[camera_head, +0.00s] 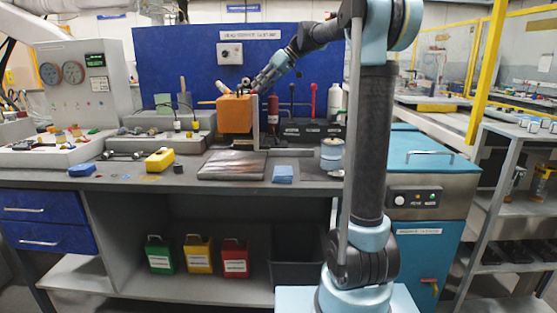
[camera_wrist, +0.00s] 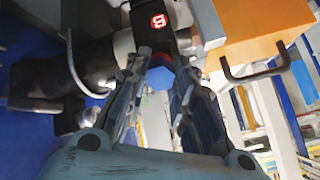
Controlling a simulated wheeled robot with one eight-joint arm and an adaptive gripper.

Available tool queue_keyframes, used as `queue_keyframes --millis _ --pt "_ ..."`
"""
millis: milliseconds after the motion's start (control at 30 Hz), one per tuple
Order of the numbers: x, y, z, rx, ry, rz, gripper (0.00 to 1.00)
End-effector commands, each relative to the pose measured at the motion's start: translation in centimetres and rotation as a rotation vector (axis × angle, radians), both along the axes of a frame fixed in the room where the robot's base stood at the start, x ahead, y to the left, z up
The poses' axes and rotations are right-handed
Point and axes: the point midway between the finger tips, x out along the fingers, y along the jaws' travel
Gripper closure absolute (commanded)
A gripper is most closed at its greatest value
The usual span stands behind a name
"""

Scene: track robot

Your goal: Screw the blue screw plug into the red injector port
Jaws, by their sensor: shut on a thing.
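My gripper (camera_wrist: 160,78) is shut on the blue screw plug (camera_wrist: 160,78), which shows as a small blue shape between the fingertips in the wrist view. A bit of red shows just beyond the plug and may be the red injector port; the fingers and plug hide most of it, so I cannot tell whether they touch or how far the plug is in. In the head view my gripper (camera_head: 259,82) reaches down just above the right side of an orange box (camera_head: 235,115). The plug is too small to make out there.
The orange box (camera_wrist: 258,25) with a dark handle (camera_wrist: 254,72) is close on the right in the wrist view. The grey workbench (camera_head: 320,178) carries a yellow block (camera_head: 159,160) and a blue pad (camera_head: 283,173).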

Motion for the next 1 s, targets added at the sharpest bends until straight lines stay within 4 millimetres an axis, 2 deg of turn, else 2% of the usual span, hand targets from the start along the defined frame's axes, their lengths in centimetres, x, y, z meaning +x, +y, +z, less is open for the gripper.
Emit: queue_keyframes --millis 233,1000 --pt "-0.02 0.01 0.00 0.002 0.065 -0.065 1.00" --pt "-0.07 0.05 -0.07 0.020 0.630 -0.629 1.00"
